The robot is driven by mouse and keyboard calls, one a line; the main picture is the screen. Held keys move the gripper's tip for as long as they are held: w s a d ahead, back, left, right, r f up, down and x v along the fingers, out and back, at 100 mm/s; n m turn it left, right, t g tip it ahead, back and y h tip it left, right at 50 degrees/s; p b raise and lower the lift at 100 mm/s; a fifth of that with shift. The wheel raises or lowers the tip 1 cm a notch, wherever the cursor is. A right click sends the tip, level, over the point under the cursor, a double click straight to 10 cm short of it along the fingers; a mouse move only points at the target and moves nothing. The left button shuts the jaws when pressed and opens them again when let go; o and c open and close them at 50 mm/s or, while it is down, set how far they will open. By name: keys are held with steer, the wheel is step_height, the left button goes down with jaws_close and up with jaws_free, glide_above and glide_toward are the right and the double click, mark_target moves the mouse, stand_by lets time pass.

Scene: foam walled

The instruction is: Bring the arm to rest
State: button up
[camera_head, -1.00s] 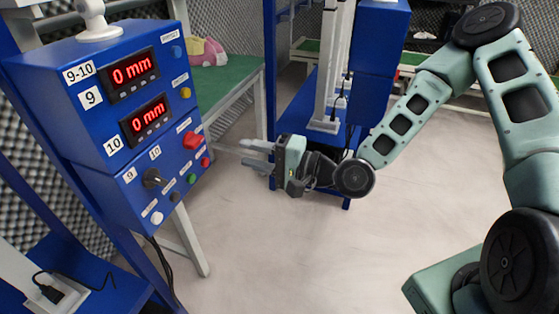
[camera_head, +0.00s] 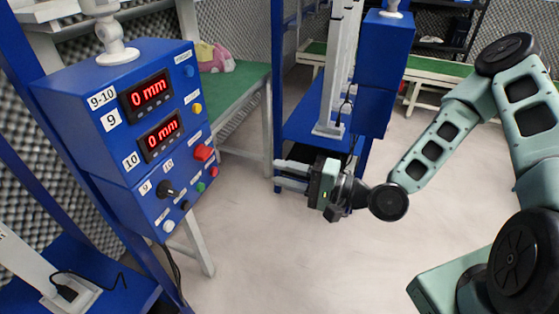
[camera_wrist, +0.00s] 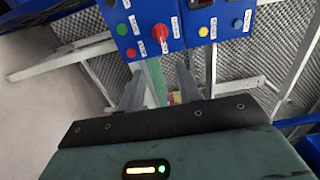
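My gripper (camera_head: 281,175) is at the middle of the head view, pointing left toward a blue control box (camera_head: 150,130). In the wrist view my gripper (camera_wrist: 160,84) shows two grey fingers apart with nothing between them. A clear gap separates the fingertips from the box's front in the head view. The arm is bent and reaches in from the right side.
The box has two displays reading 0 mm, several buttons and a red knob (camera_head: 203,152). A blue stand (camera_head: 380,70) rises behind my gripper. A green-topped table (camera_head: 240,92) with a pink toy (camera_head: 215,60) is behind the box. The pale floor below is clear.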

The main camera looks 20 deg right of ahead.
steer(key=shift+a, duration=0.1)
steer(key=s+a+f+n+g+h+p, duration=0.2)
steer(key=s+f+n+g+h+p, duration=0.15)
steer(key=s+n+g+h, duration=0.5)
steer(key=s+r+n+g+h+p, duration=0.1)
steer(key=s+r+n+h, duration=0.1)
steer(key=s+r, duration=0.3)
steer(key=s+d+r+n+g+h+p, duration=0.1)
steer(key=s+r+n+h, duration=0.2)
steer(key=r, duration=1)
steer(key=s+n, duration=0.2)
steer(key=s, duration=0.1)
steer(key=shift+s+d+r, duration=0.2)
steer(key=shift+s+r, duration=0.05)
steer(key=shift+a+g, duration=0.1)
steer(key=shift+g, duration=0.15)
